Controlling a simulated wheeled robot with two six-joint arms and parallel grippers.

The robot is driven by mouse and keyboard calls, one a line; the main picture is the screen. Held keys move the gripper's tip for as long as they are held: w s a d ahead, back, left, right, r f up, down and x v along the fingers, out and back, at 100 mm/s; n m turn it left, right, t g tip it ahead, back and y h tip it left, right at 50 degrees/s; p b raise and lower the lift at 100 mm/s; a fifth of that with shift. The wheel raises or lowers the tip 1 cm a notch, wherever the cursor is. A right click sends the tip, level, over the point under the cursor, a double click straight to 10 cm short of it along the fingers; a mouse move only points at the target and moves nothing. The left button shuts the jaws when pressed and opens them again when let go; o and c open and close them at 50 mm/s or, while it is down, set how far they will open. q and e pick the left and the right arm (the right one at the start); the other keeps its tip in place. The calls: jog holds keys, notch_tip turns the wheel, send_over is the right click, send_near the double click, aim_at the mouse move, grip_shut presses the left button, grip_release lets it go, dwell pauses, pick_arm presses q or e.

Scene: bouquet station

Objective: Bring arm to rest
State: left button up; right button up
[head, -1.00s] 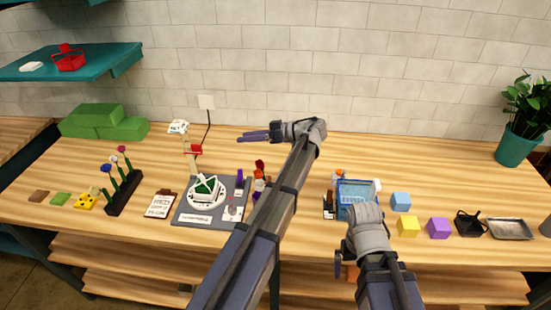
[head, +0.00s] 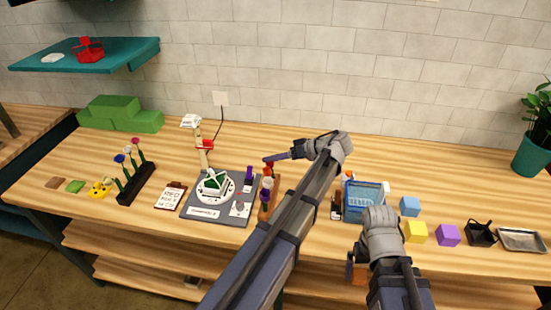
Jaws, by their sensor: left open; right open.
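My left arm reaches up across the middle of the head view, and its gripper (head: 277,158) points left above the table. It is open and holds nothing that I can see. It is seen nearly edge-on, just above a group of small bottles in the picture. My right arm comes in at the lower right. Its gripper (head: 356,269) is at the table's front edge, pointing down, open, with its fingers partly hidden by the wrist. An orange-brown thing shows beside those fingers, and I cannot tell whether they touch.
A grey board (head: 237,214) holds a round white stand with a green-and-white piece. Left of it are a clipboard (head: 169,197), a black flower rack (head: 136,184) and green blocks (head: 121,113). A blue basket (head: 362,200), coloured cubes (head: 448,235) and a metal tray (head: 522,240) stand right.

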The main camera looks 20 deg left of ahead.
pick_arm(q)
jog(key=s+d+f+m+h, duration=0.5)
jog(key=s+d+m, duration=0.2)
jog(key=s+d, duration=0.3)
jog(key=s+d+f+m+h, duration=0.6)
jog(key=s+d+m, duration=0.2)
jog(key=s+d, duration=0.3)
jog(key=shift+s+d+f+t, duration=0.2)
jog(key=shift+d+t, duration=0.2)
jog(key=shift+d, duration=0.7)
